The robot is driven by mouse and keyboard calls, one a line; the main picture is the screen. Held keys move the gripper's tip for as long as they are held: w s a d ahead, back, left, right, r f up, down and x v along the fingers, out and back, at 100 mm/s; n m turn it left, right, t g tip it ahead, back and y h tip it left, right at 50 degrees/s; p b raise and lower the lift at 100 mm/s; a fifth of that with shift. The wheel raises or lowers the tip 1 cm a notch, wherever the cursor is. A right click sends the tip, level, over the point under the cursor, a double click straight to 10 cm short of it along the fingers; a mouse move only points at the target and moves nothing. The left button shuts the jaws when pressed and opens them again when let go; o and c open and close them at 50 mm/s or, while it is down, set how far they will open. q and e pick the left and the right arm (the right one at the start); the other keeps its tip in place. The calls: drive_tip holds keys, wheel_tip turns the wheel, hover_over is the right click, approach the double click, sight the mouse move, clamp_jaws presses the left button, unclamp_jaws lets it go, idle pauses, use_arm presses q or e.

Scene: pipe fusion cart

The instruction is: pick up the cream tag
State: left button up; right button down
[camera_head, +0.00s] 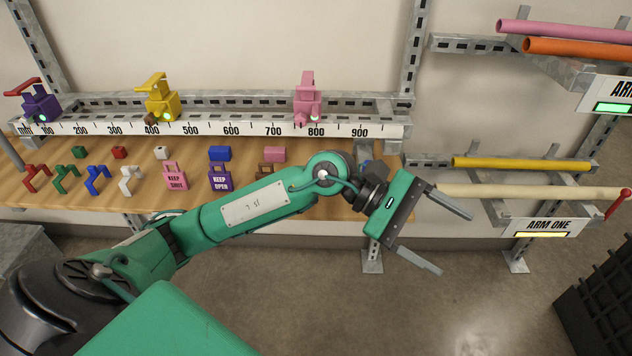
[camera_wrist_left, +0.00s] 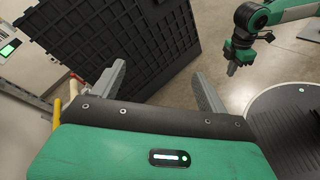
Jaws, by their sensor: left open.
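I cannot make out a cream tag for certain. A pink tag (camera_head: 174,178) reading KEEP SHUT and a purple tag (camera_head: 219,179) reading KEEP OPEN stand on the wooden bench. A brownish tag (camera_head: 264,169) beside them is partly hidden behind my left arm. My left gripper (camera_head: 455,240) is open and empty, beyond the bench's right end and well away from the tags. Its spread fingers also show in the left wrist view (camera_wrist_left: 160,82), with nothing between them. My right gripper (camera_wrist_left: 232,62) is small at that view's top right; its jaws are unclear.
Several coloured clips, including a white one (camera_head: 130,180), and small blocks lie on the bench (camera_head: 60,192). Valves stand along the ruled rail (camera_head: 240,126) behind. A cream pipe (camera_head: 530,191) and a yellow pipe (camera_head: 520,163) lie on the right rack, close to my left gripper.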

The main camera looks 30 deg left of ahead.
use_arm(q)
drive_tip(key=w+a+m+t+y, duration=0.1)
drive_tip(key=w+a+m+y, duration=0.15)
drive_tip(key=a+y, duration=0.5)
drive_tip(key=w+a+m+t+y, duration=0.1)
drive_tip(key=w+a+y, duration=0.25)
drive_tip(key=a, duration=0.75)
drive_tip(key=w+a+m+t+y, duration=0.1)
drive_tip(key=w+a+m+y, duration=0.15)
drive_tip(key=a+y, duration=0.6)
drive_tip(key=shift+n+h, duration=0.3)
drive_tip(key=shift+h, duration=0.65)
drive_tip(key=x, duration=0.4)
drive_tip(key=a+b+x, duration=0.1)
drive_tip(key=x, duration=0.8)
drive_tip(key=shift+w+a+f, duration=0.1)
drive_tip(key=shift+w+a, duration=0.15)
drive_tip(key=c, duration=1)
use_arm(e)
drive_tip(key=shift+w+a+r+t, duration=0.2)
drive_tip(key=shift+a+r+t, duration=0.2)
drive_tip(key=shift+a+r, duration=0.15)
